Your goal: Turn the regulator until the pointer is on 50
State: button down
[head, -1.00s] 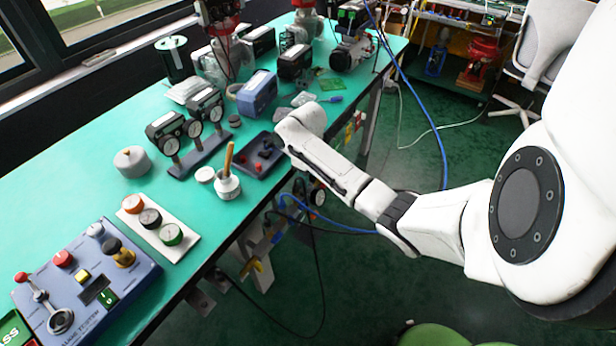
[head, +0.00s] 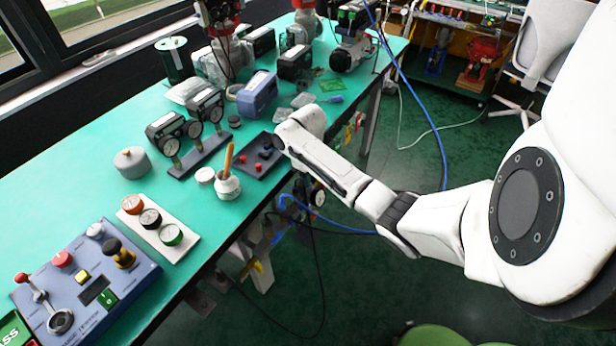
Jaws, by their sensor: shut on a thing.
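The end of my arm (head: 302,122) is at the front edge of the green bench, to the right of a dark board with red knobs (head: 262,157). A small round gauge (head: 317,196) is partly visible under my arm, below the bench edge. I cannot tell if it belongs to the regulator. Its pointer and numbers are too small to read. Black units with round gauges (head: 170,145) stand on a dark rail on the bench.
A blue tester panel (head: 85,285) with knobs and a lever lies at the front left. Blue hose (head: 442,150) hangs right of the bench.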

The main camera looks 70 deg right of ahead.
jog(key=shift+a+r+p, duration=0.1)
jog(key=shift+p, duration=0.3)
jog(key=shift+r+m+p, duration=0.1)
jog(key=shift+m+p, duration=0.7)
jog(key=shift+p, duration=0.3)
jog(key=shift+f+m+p, duration=0.2)
jog(key=shift+m+p, duration=1)
jog(key=shift+m, duration=0.8)
jog(key=c, duration=1.2)
grip_release()
jog(key=shift+r, duration=0.1)
notch_tip(320, 180, up, 11)
jog(key=shift+f, duration=0.2)
